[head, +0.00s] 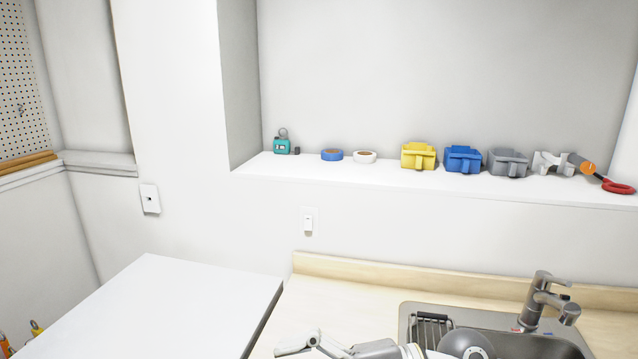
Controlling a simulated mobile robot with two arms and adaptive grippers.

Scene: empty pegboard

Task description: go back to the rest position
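Part of my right gripper (300,343) shows at the bottom edge, in front of the wooden counter, with its finger links pointing left. The frame cuts it off, so I cannot tell whether it is open or shut. Nothing is visible in the part that shows. My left gripper is not in view.
A white table top (170,305) lies at lower left, beside the wooden counter (330,303) with a sink and faucet (545,298). A wall ledge (330,174) holds tapes, bins and tools. A pegboard (18,85) hangs far left.

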